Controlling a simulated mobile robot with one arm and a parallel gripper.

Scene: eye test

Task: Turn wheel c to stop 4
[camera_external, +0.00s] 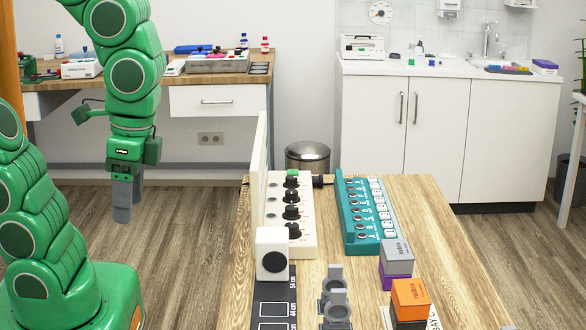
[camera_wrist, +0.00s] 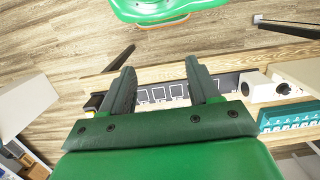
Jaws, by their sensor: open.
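A white panel (camera_external: 307,232) with a row of several black knobs stands on the wooden table. One knob (camera_external: 292,212) near the middle shows clearly, and the farthest one has a green top. The labels and stop marks are too small to read, so I cannot tell which wheel is c. Part of the panel shows at the right edge of the wrist view (camera_wrist: 300,72). My gripper (camera_external: 122,205) hangs pointing down, left of the table and well apart from the panel. In the wrist view my gripper (camera_wrist: 163,88) has its two fingers spread with nothing held between them.
A white block with a black disc (camera_external: 271,240) stands before the panel, and a thin upright board (camera_external: 260,160) runs along its left. A teal rack (camera_external: 347,225) stands to the right. Grey brackets (camera_external: 335,297), a grey box (camera_external: 397,258) and an orange box (camera_external: 410,298) are nearer the front.

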